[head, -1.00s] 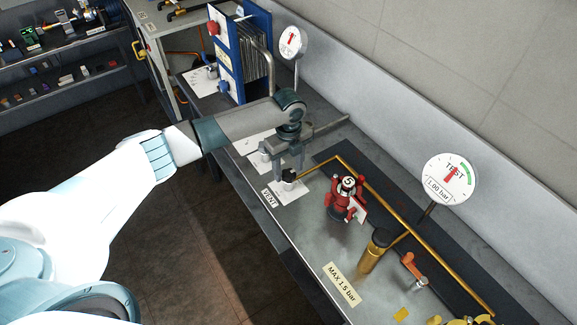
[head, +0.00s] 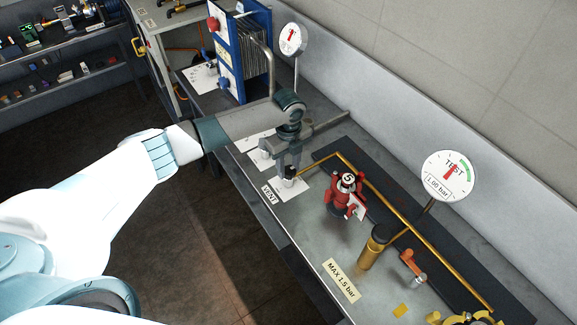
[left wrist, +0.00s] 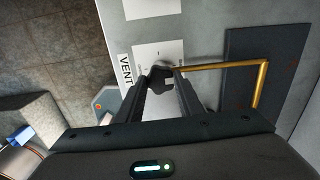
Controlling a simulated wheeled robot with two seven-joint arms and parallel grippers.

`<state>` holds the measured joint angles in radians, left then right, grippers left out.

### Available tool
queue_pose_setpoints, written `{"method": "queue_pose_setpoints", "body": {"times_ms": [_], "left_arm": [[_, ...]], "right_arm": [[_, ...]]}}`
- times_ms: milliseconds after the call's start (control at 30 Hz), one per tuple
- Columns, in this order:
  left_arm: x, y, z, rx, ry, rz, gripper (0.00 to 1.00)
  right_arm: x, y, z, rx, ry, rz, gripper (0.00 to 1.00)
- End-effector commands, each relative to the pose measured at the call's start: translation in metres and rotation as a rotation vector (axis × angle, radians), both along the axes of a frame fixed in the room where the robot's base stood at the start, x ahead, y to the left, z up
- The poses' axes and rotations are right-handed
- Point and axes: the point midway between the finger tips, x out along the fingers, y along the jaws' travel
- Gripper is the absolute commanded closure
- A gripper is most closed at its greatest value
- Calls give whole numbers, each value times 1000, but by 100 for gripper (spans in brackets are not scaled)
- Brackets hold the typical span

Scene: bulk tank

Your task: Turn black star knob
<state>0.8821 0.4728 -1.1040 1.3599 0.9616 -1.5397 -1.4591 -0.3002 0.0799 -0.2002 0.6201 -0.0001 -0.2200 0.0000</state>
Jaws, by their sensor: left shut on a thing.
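The black star knob (left wrist: 161,78) stands on a white plate beside the VENT label, at the end of a brass pipe. It is small and mostly covered by my gripper in the head view (head: 290,171). My left gripper (head: 289,168) reaches down over it from above. In the left wrist view the left gripper's fingers (left wrist: 164,84) close on both sides of the knob. My right gripper is in neither view.
The brass pipe (head: 400,220) runs along the bench past a red valve (head: 345,195). A TEST gauge (head: 448,176) reads near 1.00 bar on its label. A brass cylinder (head: 372,250) and an orange-handled valve (head: 413,266) stand nearer. A blue plate unit (head: 228,55) stands farther back.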

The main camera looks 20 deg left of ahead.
Motion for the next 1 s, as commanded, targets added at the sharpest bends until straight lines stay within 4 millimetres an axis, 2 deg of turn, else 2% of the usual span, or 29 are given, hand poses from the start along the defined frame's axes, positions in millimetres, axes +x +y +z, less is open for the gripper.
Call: {"method": "queue_pose_setpoints", "body": {"times_ms": [367,1000], "left_arm": [[0,-1,0,-3,0,182,89],[0,-1,1,-2,0,771,89]], "right_arm": [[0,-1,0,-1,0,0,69],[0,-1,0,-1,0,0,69]]}}
